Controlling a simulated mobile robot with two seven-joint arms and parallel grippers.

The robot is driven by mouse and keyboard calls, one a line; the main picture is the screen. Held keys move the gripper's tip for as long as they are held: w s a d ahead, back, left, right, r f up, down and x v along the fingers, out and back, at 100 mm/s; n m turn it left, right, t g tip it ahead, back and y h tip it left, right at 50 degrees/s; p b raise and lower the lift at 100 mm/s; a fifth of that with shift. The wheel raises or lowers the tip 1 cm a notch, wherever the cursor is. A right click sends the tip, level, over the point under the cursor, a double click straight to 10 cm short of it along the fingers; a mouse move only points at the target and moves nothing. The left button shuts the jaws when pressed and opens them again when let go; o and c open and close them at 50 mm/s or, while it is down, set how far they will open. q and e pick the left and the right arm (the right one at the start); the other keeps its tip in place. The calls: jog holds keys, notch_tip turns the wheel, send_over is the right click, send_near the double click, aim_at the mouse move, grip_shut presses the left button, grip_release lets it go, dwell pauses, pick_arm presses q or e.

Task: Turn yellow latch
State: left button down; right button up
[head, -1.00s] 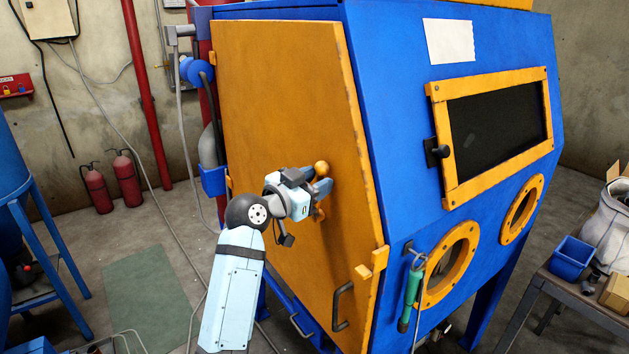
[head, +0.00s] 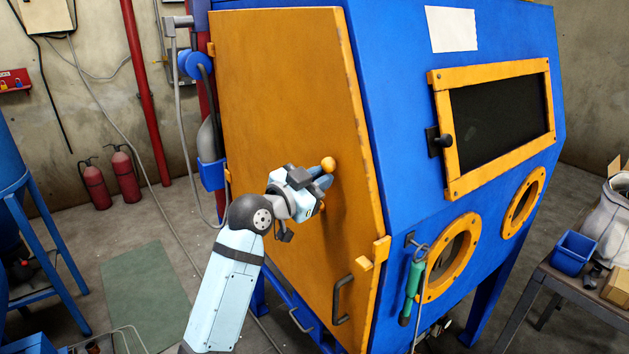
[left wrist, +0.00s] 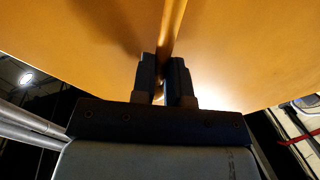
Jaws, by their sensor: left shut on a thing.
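The yellow latch shows its round knob (head: 328,164) on the yellow side door (head: 280,90) of a blue blasting cabinet. My left gripper (head: 322,184) is at the door, with its fingers at the latch, just below the knob. In the left wrist view, the two dark fingers (left wrist: 166,82) are shut on the narrow yellow latch bar (left wrist: 172,28), which runs up between them. The door fills most of that view behind the bar. The fingers hide part of the latch in the head view. The door looks shut. My right gripper is not in view.
A dark door handle (head: 342,300) sits low on the door, near a yellow catch (head: 374,252) at its edge. A green tool (head: 412,285) hangs on the cabinet front. A table with a blue bin (head: 573,258) stands at the right. Floor left of my arm is mostly clear.

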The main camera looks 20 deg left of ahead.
aim_at(356, 231)
pick_arm(q)
jog(key=s+d+m+b, duration=0.1)
jog(key=m, duration=0.1)
jog(key=s+d+f+m+b, duration=0.1)
jog(key=m, duration=0.1)
jog(key=shift+d+f+t+h, duration=0.15)
jog(key=shift+t+h, duration=0.15)
jog(key=d+f+m, duration=0.1)
jog(key=f+m, duration=0.1)
jog(key=s+d+f+m+h+b, duration=0.1)
jog(key=m, duration=0.2)
jog(key=s+d+f+m+h+b, duration=0.1)
jog(key=f+m, duration=0.1)
jog(key=m, duration=0.1)
jog(key=shift+f, duration=0.35)
jog(key=shift+s+d+f+m+g+h+b, duration=0.1)
jog(key=shift+f+m+g+h+b, duration=0.15)
jog(key=shift+f+m, duration=0.65)
jog(key=shift+s+d+f+m+g+h+b, duration=0.1)
jog(key=shift+f+m+g+h+b, duration=0.2)
jog(key=shift+f+m, duration=0.55)
jog(key=shift+m, duration=0.25)
